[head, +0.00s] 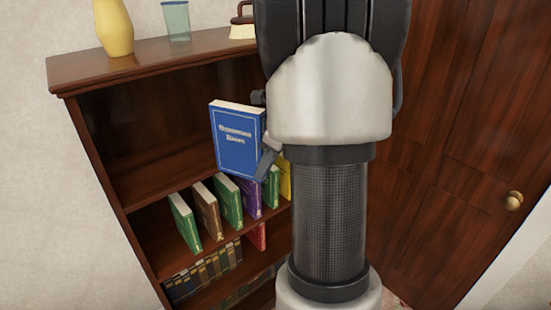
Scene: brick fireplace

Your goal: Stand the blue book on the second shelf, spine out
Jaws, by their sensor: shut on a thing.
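The blue book (237,152) is upright and slightly tilted, its front cover with pale lettering facing me. My gripper (264,135) is shut on its right edge, mostly hidden behind my arm. The book is held in front of the bookcase (80,107), above a row of standing books. The second shelf (156,228) holds green (185,222), brown (207,210), purple (249,197) and yellow books (285,180), spaced apart. The upper compartment left of the blue book looks empty. My arm hides the right part of the bookcase.
A lower shelf holds a row of dark books (203,274). A red book (257,238) is partly visible. A wooden door with a knob (513,200) is at right.

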